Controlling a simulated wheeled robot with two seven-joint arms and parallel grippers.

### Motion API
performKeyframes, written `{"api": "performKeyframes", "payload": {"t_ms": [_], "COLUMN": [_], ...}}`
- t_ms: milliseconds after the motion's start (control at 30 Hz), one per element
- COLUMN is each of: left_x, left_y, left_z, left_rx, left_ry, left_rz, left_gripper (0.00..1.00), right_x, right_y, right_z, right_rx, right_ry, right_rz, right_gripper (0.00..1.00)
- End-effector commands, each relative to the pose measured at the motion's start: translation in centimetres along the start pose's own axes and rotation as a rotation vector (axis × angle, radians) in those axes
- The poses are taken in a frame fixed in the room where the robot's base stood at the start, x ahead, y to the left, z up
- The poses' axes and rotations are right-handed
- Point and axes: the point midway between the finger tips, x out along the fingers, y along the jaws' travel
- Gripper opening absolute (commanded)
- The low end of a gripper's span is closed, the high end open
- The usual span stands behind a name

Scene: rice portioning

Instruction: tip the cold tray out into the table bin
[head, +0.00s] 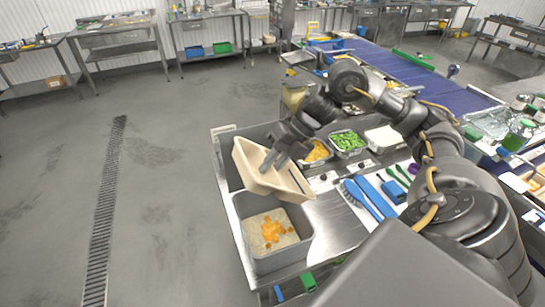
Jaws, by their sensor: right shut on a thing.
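The cold tray appears to be the cream, deep-sided tray (246,163) at the left end of the steel table. My right gripper (273,160) reaches in from the right and is shut on it, though the fingers partly hide where they grip. The tray is tilted, with its lower edge by the back rim of the grey table bin (305,234). Its visible inside looks empty; part is hidden by the gripper. Pale rice-like grains and orange pieces (273,231) lie in the bin. My left gripper is not in view.
Behind the tray are pans of orange food (317,151), green food (347,141) and white food (382,135). A blue brush (356,193) and other blue tools lie to the right. A blue conveyor (400,72) runs behind. The floor left of the table is clear.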

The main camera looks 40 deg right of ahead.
Motion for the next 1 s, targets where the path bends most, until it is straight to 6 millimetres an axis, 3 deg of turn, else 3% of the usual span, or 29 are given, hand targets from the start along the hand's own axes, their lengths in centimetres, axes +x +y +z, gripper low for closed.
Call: {"api": "performKeyframes", "payload": {"t_ms": [1000], "left_x": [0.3], "left_y": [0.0], "left_z": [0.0], "left_rx": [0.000], "left_ry": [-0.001], "left_rz": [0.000], "left_gripper": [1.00], "right_x": [-1.5], "right_y": [1.3], "right_z": [0.1], "right_rx": [-0.006], "right_ry": [-0.007], "right_rz": [-0.479], "right_gripper": [0.00]}}
